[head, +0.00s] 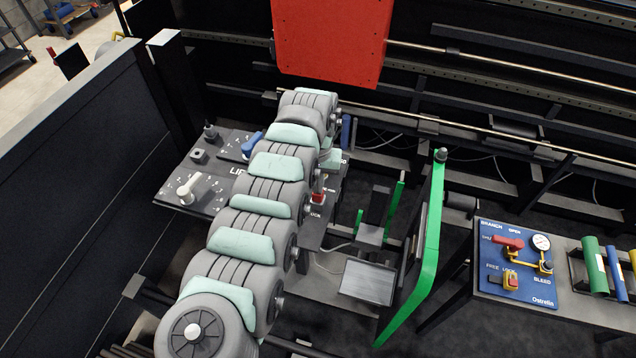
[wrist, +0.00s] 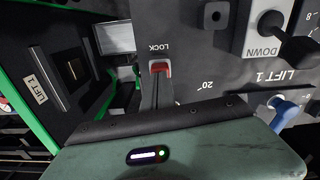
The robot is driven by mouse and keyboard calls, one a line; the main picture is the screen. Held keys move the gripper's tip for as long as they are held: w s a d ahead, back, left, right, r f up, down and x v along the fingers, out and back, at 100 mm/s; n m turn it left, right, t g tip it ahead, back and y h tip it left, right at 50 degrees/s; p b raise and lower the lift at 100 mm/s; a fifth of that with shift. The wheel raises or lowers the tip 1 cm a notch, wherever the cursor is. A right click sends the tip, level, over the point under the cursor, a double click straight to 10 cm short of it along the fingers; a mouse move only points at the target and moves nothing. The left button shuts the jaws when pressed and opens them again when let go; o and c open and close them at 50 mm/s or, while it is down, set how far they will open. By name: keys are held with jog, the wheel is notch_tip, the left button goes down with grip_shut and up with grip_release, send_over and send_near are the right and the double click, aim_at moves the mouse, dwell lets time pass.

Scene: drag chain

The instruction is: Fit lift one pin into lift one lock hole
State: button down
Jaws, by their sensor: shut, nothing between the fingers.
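The lift one panel (head: 225,195) lies under my arm in the head view, and its "LIFT 1" lettering shows upside down in the wrist view (wrist: 235,70). A small red piece (wrist: 160,67), which looks like the head of the pin, sits beside the "LOCK" label; it also shows in the head view (head: 318,198). No open lock hole shows; I cannot tell how deep the pin sits. My gripper (wrist: 160,88) is shut and empty, its dark fingers close to the red piece. Contact cannot be told.
A knobbed lever (wrist: 285,32) stands by "DOWN", and a blue handle (wrist: 287,114) is beside the panel lettering. A green-edged upright frame (head: 428,245) stands to the right. Further right is a blue branch panel (head: 517,262) with a gauge. A red block (head: 330,40) hangs behind.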

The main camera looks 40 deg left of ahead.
jog(key=shift+r+p, duration=1.6)
notch_tip(320, 180, up, 11)
jog(key=b, duration=0.2)
jog(key=shift+f, duration=0.2)
